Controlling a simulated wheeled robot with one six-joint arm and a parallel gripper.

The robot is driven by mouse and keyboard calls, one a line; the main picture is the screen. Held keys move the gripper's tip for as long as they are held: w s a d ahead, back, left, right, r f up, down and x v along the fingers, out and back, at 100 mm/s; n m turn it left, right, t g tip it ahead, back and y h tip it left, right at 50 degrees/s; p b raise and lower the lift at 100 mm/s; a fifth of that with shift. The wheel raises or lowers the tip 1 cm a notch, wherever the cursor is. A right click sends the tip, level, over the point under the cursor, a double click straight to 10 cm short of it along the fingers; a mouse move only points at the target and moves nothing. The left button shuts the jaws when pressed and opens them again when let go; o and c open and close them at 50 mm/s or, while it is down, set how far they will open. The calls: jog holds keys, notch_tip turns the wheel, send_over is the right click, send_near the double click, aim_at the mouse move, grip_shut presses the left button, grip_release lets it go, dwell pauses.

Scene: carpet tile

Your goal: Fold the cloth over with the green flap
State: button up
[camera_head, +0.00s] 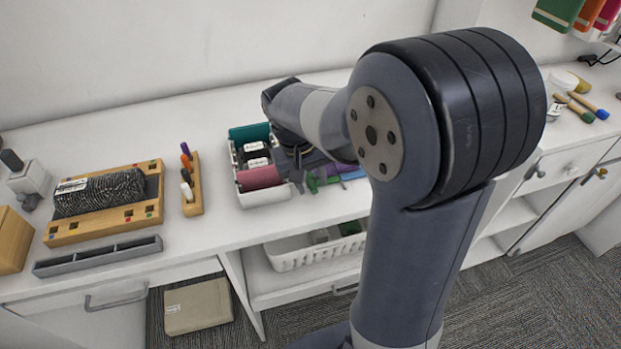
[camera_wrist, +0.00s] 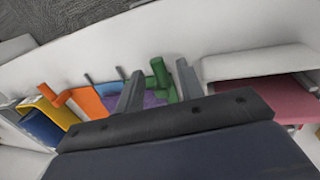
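The green flap (camera_wrist: 159,77) shows in the wrist view as a small upright piece with a knob-like end. It lies between my fingers, nearer the right one; contact cannot be told. A purple cloth-like piece (camera_wrist: 152,100) lies beside it, partly hidden by my gripper body. My gripper (camera_wrist: 160,69) has its two grey fingers spread apart. In the head view, green pieces (camera_head: 312,183) and a purple piece (camera_head: 340,168) show beside my wrist, on the white counter. My arm covers much of the cloth there, and my fingertips are hard to make out.
A white box (camera_head: 265,197) with teal, black and pink contents stands just left of my wrist. Orange (camera_wrist: 87,102) and yellow pieces lie left of my fingers in the wrist view. A wooden pen holder (camera_head: 193,185) and wooden tray (camera_head: 150,205) stand further left.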

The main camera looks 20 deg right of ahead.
grip_shut()
jog(key=shift+r, duration=0.15)
dwell(0.4)
